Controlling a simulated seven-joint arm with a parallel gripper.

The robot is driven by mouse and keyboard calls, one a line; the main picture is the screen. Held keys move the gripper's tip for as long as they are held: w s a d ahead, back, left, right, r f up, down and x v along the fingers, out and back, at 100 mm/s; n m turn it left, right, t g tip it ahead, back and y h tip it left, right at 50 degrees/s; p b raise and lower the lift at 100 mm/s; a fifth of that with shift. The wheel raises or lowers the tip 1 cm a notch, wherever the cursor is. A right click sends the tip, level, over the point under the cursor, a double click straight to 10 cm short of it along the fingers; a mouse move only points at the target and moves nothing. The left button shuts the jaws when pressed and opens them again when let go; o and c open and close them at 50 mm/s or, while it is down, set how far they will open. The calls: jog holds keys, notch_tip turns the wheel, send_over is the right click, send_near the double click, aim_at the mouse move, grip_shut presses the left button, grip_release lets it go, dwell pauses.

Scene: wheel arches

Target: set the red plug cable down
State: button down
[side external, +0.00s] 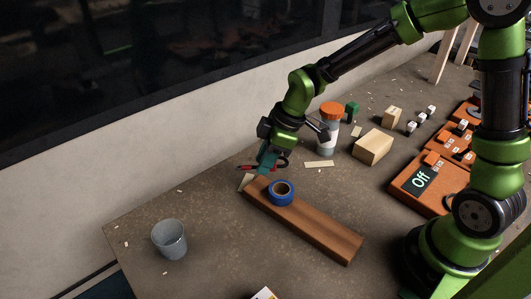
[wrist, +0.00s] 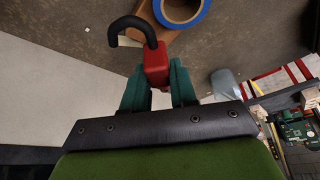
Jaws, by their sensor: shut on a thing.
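The red plug (wrist: 156,64) sits between the two teal fingers of my gripper (wrist: 160,88) in the wrist view. Its black cable (wrist: 131,22) curls up and to the left from the plug. In the side external view my gripper (side external: 266,160) is shut on the plug near the far left end of the wooden plank (side external: 318,228). The plug shows there as a small bit of red (side external: 245,168), with a dark loop beside it. I cannot tell whether the plug or cable touches the plank or table.
A roll of blue tape (side external: 281,192) lies on the plank close to my gripper. A grey cup (side external: 170,240) stands at the left. A white bottle with an orange cap (side external: 328,128) and a wooden block (side external: 373,147) stand to the right. The table between cup and plank is mostly clear.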

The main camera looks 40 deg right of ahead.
jog(key=s+d+f, duration=0.1)
jog(key=s+d, duration=0.1)
jog(key=d, duration=0.1)
jog(key=s+d+f+m, duration=0.1)
jog(key=s+d, duration=0.1)
jog(key=d, duration=0.1)
jog(key=s+d+f+m, duration=0.1)
jog(key=s+d, duration=0.1)
jog(key=d, duration=0.2)
jog(key=shift+s+f+h, duration=0.15)
jog(key=shift+f+h, duration=0.15)
jog(key=shift+a+f+t, duration=0.1)
jog(key=shift+f+t, duration=0.05)
jog(key=shift+t, duration=0.15)
jog(key=w, duration=0.5)
jog(key=w+a+f, duration=0.1)
jog(key=w, duration=1)
jog(key=shift+a+f, duration=0.25)
jog(key=shift+f, duration=1.75)
jog(key=shift+s+f, duration=0.1)
jog(key=c, duration=0.9)
grip_release()
